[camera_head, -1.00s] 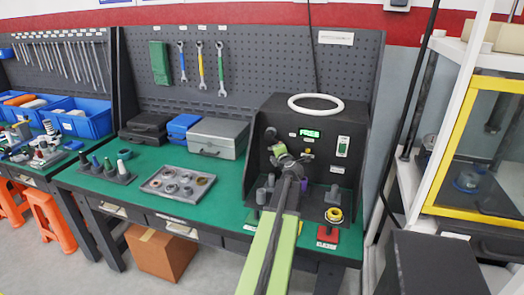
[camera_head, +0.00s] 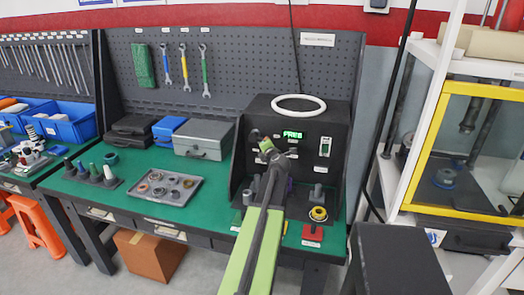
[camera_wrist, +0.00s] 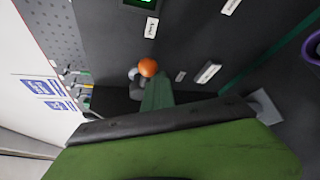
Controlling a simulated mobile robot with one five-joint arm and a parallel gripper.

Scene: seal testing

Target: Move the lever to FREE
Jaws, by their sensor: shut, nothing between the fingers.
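The dark test box (camera_head: 335,120) stands at the right end of the green bench, with a white ring on top. Its small green display (camera_head: 292,134) appears to read FREE. In the wrist view, an orange ball knob (camera_wrist: 148,67), apparently the lever's, sits by a dark grey stub on the dark panel. My gripper (camera_head: 267,148) is shut and empty in front of the panel's left part. Its green finger (camera_wrist: 158,92) reaches close to the knob in the wrist view; I cannot tell whether they touch. My arm hides most of the lever in the head view.
A yellow-ringed part (camera_head: 318,214) and a red block (camera_head: 312,234) are at the box's front right. A grey parts tray (camera_head: 167,187) and grey case (camera_head: 203,139) lie to the left. A yellow-framed cabinet (camera_head: 465,150) stands at right.

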